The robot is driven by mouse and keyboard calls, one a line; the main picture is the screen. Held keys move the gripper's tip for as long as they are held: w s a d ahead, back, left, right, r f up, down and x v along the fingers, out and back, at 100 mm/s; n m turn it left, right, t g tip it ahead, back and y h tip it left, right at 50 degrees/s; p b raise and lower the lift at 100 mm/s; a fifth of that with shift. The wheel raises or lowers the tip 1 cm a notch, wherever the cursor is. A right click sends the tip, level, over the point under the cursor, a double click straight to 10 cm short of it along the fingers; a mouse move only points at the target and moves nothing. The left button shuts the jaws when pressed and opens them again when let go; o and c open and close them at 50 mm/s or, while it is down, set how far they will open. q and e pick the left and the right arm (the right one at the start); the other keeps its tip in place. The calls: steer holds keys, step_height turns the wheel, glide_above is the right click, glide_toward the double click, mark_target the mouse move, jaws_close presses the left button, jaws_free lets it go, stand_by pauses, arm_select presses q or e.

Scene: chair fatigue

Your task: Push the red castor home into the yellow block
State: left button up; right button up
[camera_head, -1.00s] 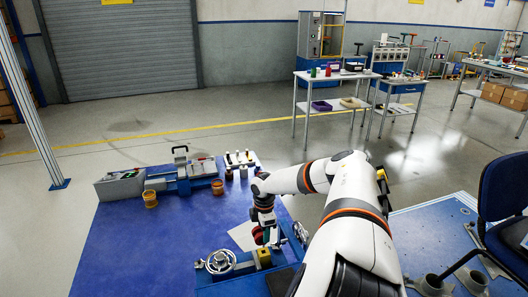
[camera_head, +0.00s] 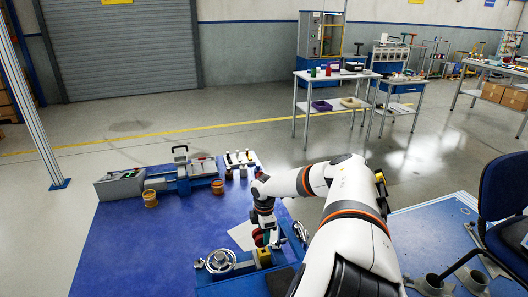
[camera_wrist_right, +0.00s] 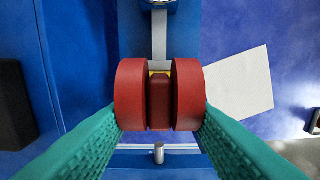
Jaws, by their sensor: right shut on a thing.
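The red castor (camera_wrist_right: 133,95), with two wheels and a darker middle, fills the centre of the right wrist view. My right gripper (camera_wrist_right: 160,100) is shut on it, with a green finger against each wheel. The yellow block (camera_head: 265,257) stands on the blue fixture beside the handwheel in the head view. In the wrist view only a thin yellow strip (camera_wrist_right: 160,72) shows just beyond the castor's middle. The castor hides the rest, so I cannot tell how deep it sits. My left gripper is not in view.
A silver handwheel (camera_head: 221,260) is left of the block on the fixture. A white sheet (camera_wrist_right: 238,82) lies on the blue mat to the right. A grey and blue machine (camera_head: 186,174) and orange cups (camera_head: 150,198) stand farther back. The mat's middle is clear.

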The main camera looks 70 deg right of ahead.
steer(key=shift+p, duration=0.6)
stand_by(1.1)
steer(key=shift+f+b, duration=1.05)
steer(key=shift+f, duration=0.65)
steer(key=o, duration=1)
steer(key=shift+r, duration=0.1)
step_height(320, 180, up, 12)
steer(key=shift+f+p, duration=0.1)
steer(key=shift+p, duration=0.55)
